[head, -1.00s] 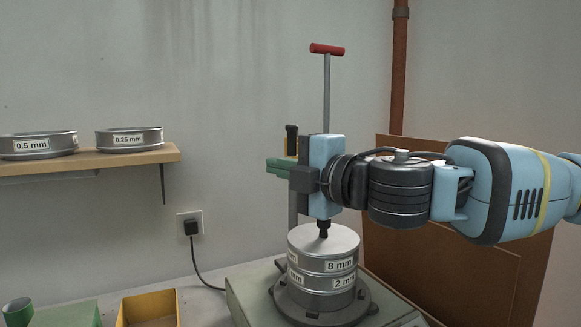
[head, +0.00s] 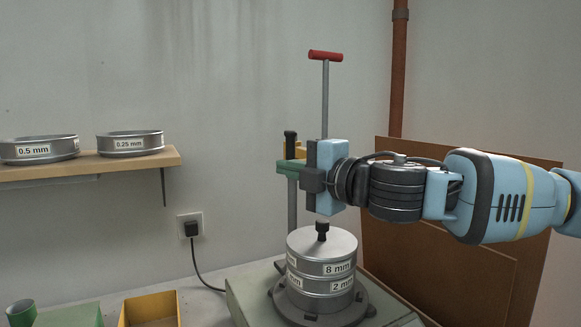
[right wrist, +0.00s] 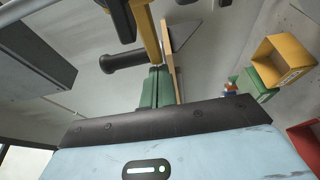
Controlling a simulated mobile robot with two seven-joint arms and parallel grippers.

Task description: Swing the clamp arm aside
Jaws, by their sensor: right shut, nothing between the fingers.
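The sieve stack (head: 308,279), labelled 8 mm and 2 mm, stands on a round dark base. A rod with a red T-handle (head: 326,56) rises above, and a black foot (head: 322,231) sits at the lid's centre. My right gripper (head: 310,181) is shut and empty beside the clamp, hiding the arm's middle. My left gripper is out of view.
A shelf (head: 125,163) at left holds two sieves. A cable runs from the wall socket (head: 190,226). Brown boards (head: 440,265) lean at right, near a pipe (head: 398,70).

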